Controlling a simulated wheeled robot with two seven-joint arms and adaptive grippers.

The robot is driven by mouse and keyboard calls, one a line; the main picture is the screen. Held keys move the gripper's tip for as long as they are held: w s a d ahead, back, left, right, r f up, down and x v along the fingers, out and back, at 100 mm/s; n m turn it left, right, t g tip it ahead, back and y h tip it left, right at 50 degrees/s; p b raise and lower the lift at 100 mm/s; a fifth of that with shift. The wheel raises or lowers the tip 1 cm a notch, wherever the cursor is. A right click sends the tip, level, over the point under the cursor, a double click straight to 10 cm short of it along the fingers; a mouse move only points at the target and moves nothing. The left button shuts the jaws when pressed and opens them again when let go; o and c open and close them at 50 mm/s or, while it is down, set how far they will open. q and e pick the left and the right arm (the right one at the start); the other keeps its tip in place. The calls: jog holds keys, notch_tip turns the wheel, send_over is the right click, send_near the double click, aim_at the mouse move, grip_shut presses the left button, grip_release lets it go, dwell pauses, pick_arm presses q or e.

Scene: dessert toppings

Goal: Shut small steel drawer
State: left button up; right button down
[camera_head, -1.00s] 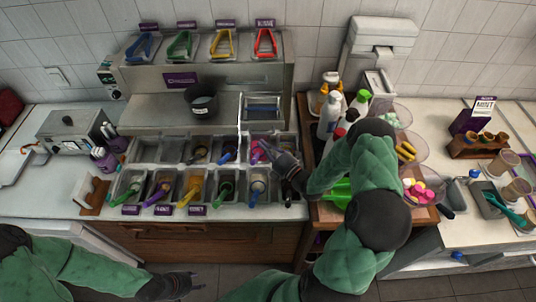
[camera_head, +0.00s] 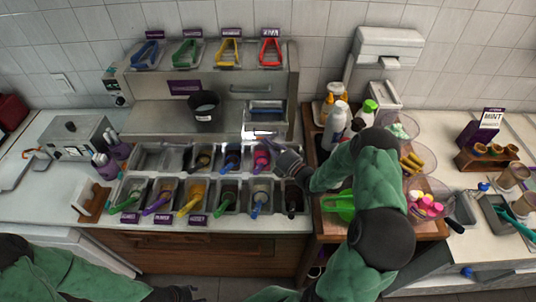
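The small steel drawer (camera_head: 258,134) is in the right part of the steel counter unit, above the topping bins. Its bright front edge shows, with a dark blue-grey opening behind it. It appears to stand out a little from the unit; how far I cannot tell. My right gripper (camera_head: 279,150) is just below and right of the drawer front, its fingers pointing up and left. Whether it touches the front is unclear, and its finger gap is not readable. My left gripper (camera_head: 182,293) is at the bottom edge, mostly cut off.
Topping bins (camera_head: 172,211) with several coloured scoops lie in front of the drawer. A black cup (camera_head: 204,106) stands on the steel unit left of it. Bottles (camera_head: 337,122) and a green scoop (camera_head: 340,206) are on the wooden cart at the right, near my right arm.

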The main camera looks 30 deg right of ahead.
aim_at(268, 116)
jog(key=w+d+b, duration=0.2)
jog(key=w+b, duration=0.1)
jog(key=w+d+b, duration=0.2)
jog(key=w+b, duration=0.2)
jog(key=w+d+b, duration=0.3)
jog(key=w, duration=0.1)
jog(key=shift+w+f, duration=0.15)
jog(key=shift+w, duration=0.1)
jog(key=shift+w+d+b, duration=0.25)
jog(key=shift+w+b, duration=0.1)
jog(key=shift+b, duration=0.05)
jog(key=shift+d+r, duration=0.1)
jog(key=shift+r, duration=0.1)
jog(key=shift+w, duration=0.1)
